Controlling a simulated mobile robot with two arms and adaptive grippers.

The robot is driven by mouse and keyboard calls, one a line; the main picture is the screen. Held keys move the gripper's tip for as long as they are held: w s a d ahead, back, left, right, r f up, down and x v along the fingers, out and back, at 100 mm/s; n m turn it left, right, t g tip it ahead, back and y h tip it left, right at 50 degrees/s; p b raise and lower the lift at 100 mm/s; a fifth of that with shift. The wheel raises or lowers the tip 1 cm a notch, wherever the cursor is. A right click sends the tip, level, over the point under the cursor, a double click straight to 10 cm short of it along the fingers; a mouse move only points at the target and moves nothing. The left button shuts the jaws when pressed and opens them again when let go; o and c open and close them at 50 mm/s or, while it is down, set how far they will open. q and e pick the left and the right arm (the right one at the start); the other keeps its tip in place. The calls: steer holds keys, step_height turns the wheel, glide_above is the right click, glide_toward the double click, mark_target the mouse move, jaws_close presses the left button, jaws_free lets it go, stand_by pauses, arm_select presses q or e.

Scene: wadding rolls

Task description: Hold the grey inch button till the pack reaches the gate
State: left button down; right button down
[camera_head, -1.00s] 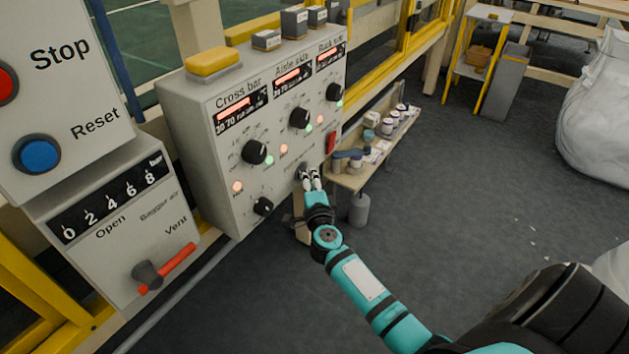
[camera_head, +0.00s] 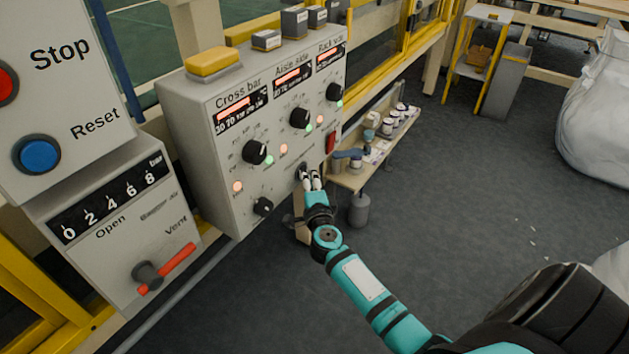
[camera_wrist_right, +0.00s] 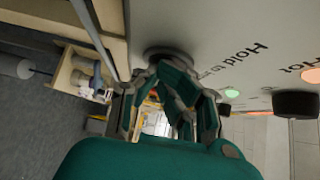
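The grey inch button (camera_wrist_right: 166,53) is round and sits on the underside-facing part of the light grey control box in the right wrist view, beside the lettering "Hold to". In the head view it is mostly hidden at the box's lower right, behind my fingers. My right gripper (camera_head: 309,174) is at the button, its fingertips drawn together and seemingly touching it; exact contact is hard to see. Its fingers also show in the right wrist view (camera_wrist_right: 168,75). I cannot pick out the pack or the gate with certainty. My left gripper is not in view.
The control box (camera_head: 202,150) carries black knobs, lit lamps, a red switch (camera_head: 331,142) and a yellow top button (camera_head: 213,63). A shelf (camera_head: 345,180) with small pots stands close right of my gripper. A Stop/Reset panel (camera_head: 75,85) is left.

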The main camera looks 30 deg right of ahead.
steer(key=shift+a, duration=0.1)
stand_by(0.5)
steer(key=v, duration=0.8)
stand_by(0.4)
